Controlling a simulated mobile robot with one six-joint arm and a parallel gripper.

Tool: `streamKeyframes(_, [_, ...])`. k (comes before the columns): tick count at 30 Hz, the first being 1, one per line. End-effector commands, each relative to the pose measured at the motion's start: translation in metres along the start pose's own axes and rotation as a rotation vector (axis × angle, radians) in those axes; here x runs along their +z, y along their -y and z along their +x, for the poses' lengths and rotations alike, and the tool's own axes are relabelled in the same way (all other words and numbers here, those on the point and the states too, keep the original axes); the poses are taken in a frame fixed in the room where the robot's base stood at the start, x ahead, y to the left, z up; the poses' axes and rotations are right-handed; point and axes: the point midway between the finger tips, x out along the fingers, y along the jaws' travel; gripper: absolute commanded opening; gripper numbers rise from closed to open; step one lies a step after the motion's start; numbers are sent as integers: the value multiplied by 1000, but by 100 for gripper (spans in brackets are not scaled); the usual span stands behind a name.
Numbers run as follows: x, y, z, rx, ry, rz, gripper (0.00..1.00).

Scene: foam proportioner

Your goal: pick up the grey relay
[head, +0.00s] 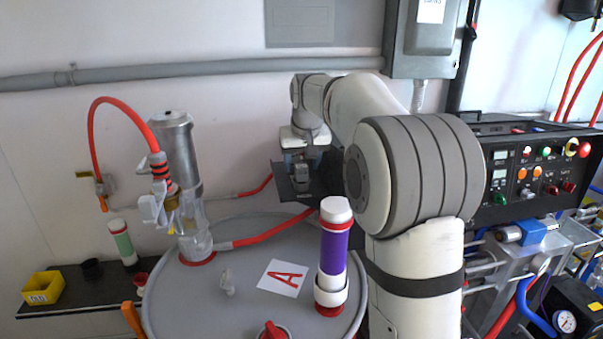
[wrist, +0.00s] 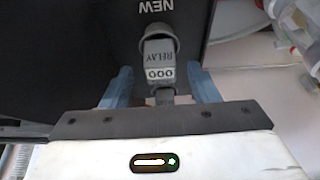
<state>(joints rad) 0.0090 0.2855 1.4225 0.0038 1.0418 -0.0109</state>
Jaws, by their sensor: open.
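The grey relay (wrist: 158,52) is a small block with a white "000" label and the word RELAY, upside down in the wrist view. It stands on a black shelf (wrist: 85,45) next to the word NEW. My gripper (wrist: 161,72) is open, with one blue finger on each side of the relay. Gaps show between the fingers and the relay. In the head view my gripper (head: 301,160) points down over the shelf (head: 290,188), and the relay (head: 302,178) shows at its front. Whether the fingers reach fully down beside it is hard to tell.
A grey drum (head: 215,300) stands in front, bearing a purple-banded cylinder (head: 333,255) and a card marked A (head: 284,277). A control panel (head: 535,170) stands right of my arm. A yellow bin (head: 43,288) sits on a side shelf at left.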

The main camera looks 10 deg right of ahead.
Motion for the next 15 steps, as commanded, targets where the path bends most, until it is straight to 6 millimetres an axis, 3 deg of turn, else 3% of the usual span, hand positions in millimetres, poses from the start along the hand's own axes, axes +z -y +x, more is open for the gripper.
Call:
streamKeyframes(5, [0,0,0,0,-1,0,55])
streamKeyframes(15, [0,0,0,0,-1,0,28])
